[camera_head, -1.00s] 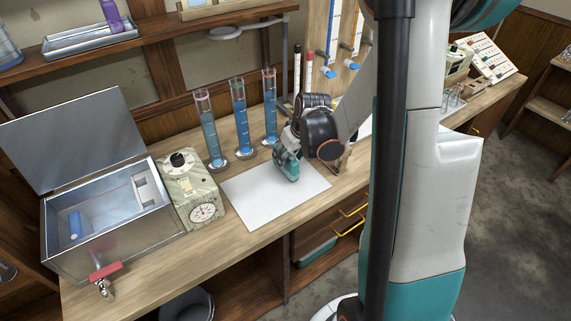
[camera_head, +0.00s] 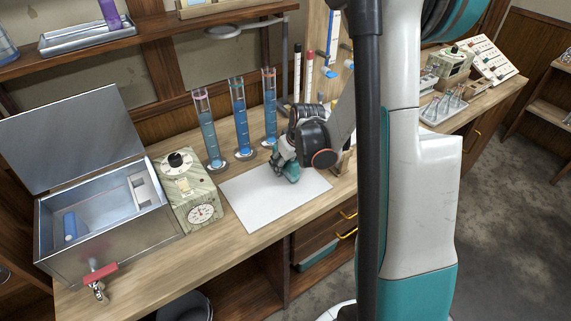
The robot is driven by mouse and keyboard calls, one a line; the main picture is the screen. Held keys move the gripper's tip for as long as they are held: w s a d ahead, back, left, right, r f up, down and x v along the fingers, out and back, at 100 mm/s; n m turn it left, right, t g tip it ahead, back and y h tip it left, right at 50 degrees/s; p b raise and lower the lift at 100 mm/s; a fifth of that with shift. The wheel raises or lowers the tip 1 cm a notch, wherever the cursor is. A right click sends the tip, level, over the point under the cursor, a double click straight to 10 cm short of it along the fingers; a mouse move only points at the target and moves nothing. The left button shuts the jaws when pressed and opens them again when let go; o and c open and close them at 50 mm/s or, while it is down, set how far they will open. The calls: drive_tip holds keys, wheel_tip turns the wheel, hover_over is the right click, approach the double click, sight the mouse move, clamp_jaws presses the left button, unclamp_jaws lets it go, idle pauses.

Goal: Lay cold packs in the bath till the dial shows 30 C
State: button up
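The bath (camera_head: 105,247) is an open metal box at the left of the bench, its lid (camera_head: 70,138) tilted back. A blue cylinder (camera_head: 70,227), perhaps a cold pack, stands inside at the left. A greenish control box (camera_head: 178,190) with a black knob stands beside the bath. Its round white dial (camera_head: 201,214) is too small to read. My gripper (camera_head: 290,176) hangs over the far right part of a white sheet on the bench, apart from the bath. Its fingertips are small and partly hidden, so its opening is unclear. I see nothing certain held in it.
Several tall cylinders of blue liquid (camera_head: 240,125) stand close behind the white sheet (camera_head: 262,205). A red-handled tap (camera_head: 100,272) sticks out from the bath's front. A shelf with a metal tray (camera_head: 85,36) runs above. The sheet's front part is clear.

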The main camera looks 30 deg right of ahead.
drive_tip(key=shift+f, duration=0.1)
drive_tip(key=shift+c, duration=0.2)
clamp_jaws()
idle(0.5)
